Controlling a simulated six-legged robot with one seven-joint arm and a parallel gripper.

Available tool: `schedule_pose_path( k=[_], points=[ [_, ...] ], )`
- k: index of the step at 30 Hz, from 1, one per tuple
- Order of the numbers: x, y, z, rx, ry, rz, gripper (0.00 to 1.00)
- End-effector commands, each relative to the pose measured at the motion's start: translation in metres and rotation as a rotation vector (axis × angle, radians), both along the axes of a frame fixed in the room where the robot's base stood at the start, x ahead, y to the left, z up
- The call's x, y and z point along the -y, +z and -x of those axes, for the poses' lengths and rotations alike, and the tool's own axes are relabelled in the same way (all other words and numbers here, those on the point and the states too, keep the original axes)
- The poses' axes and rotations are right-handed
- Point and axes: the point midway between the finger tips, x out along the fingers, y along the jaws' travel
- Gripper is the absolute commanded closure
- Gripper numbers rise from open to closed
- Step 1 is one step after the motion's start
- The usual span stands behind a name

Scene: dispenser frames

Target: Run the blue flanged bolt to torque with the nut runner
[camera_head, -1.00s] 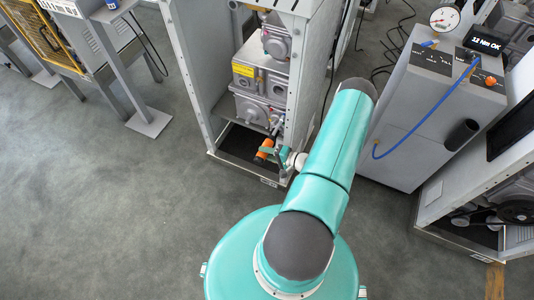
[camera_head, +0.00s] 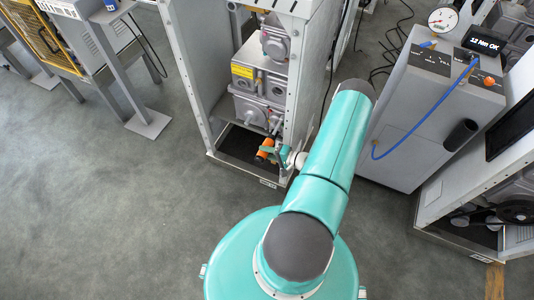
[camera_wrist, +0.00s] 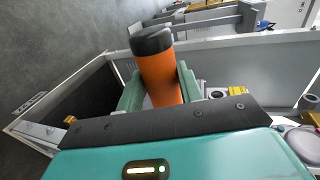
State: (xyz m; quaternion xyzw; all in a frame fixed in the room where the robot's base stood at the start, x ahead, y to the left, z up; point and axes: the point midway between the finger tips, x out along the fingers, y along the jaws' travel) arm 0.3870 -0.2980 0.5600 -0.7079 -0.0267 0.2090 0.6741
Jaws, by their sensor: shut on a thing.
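The nut runner (camera_head: 263,151) has an orange body and a black end cap. In the head view it is low at the front opening of a grey cabinet. My gripper (camera_head: 273,151) is shut on it. In the wrist view the nut runner (camera_wrist: 160,75) stands between the two green fingers of my gripper (camera_wrist: 159,88), black cap away from the palm. I cannot make out the blue flanged bolt in either view, and the nut runner's working end is not clear.
The open cabinet (camera_head: 186,62) holds grey machine units with a yellow label. To the right, a grey console (camera_head: 404,112) carries a gauge (camera_head: 442,19), a blue hose and a display (camera_head: 486,42) reading "12 Nm OK". Grey floor (camera_head: 110,200) at left is clear.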

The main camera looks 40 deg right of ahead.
Motion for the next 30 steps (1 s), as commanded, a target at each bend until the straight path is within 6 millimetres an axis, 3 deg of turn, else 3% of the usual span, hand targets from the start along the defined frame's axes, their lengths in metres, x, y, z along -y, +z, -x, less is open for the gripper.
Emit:
schedule_pose_path(
  k=[30],
  points=[
    [0.0081,0.0012,-0.0026,0.004,-0.003,0.004,1.0]
  ],
)
